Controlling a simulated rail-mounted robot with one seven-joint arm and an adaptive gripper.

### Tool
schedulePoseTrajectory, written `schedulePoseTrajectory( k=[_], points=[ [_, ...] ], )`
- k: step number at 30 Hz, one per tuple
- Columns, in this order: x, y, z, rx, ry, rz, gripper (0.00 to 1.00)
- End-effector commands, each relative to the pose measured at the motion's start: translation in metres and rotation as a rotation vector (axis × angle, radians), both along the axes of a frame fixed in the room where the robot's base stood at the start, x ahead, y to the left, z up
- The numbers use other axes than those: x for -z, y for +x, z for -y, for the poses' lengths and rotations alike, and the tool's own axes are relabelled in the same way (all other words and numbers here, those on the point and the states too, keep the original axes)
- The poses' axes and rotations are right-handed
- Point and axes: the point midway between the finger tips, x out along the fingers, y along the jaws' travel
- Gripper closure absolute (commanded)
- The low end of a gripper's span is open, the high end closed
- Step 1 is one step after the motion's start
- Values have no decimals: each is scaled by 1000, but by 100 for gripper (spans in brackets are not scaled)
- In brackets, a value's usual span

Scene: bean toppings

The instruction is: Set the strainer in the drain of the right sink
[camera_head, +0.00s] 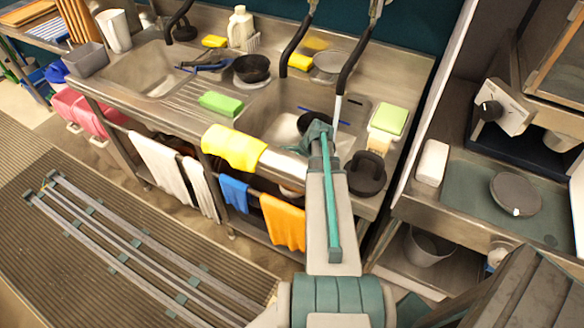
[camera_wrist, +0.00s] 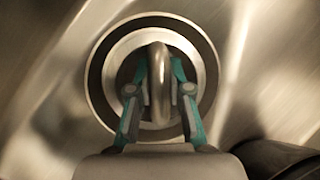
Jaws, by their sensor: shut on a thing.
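In the wrist view, the strainer (camera_wrist: 125,48) is a round metal piece with an upright loop handle (camera_wrist: 160,75). My gripper (camera_wrist: 160,82) is shut on this handle, one teal and grey finger on each side. A dark ring surrounds the strainer against the brushed steel of the sink floor; I cannot tell whether the strainer is seated in the drain or just above it. In the head view, my gripper (camera_head: 317,132) reaches over the front edge into the right sink (camera_head: 265,115), and my arm hides the strainer and drain.
A green sponge (camera_head: 220,104) and a dark pan (camera_head: 251,68) lie near the divider. A yellow cloth (camera_head: 234,148) hangs over the front edge. A black kettlebell-shaped object (camera_head: 366,174) stands right of my arm. Black hoses (camera_head: 352,50) hang over the right sink.

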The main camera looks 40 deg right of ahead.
Motion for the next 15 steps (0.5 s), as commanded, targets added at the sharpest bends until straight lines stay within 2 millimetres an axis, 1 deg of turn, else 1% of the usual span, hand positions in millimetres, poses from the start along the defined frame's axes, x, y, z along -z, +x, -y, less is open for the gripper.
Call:
schedulePoseTrajectory(
  k=[1,8,9,14,15],
  points=[
    [7,-2,-2,0,4,-4,100],
    [10,-3,-3,0,6,-7,100],
    [10,-3,-3,0,8,-8,80],
    [11,-4,-3,0,8,-8,53],
    [11,-4,-3,0,8,-8,52]
  ],
)
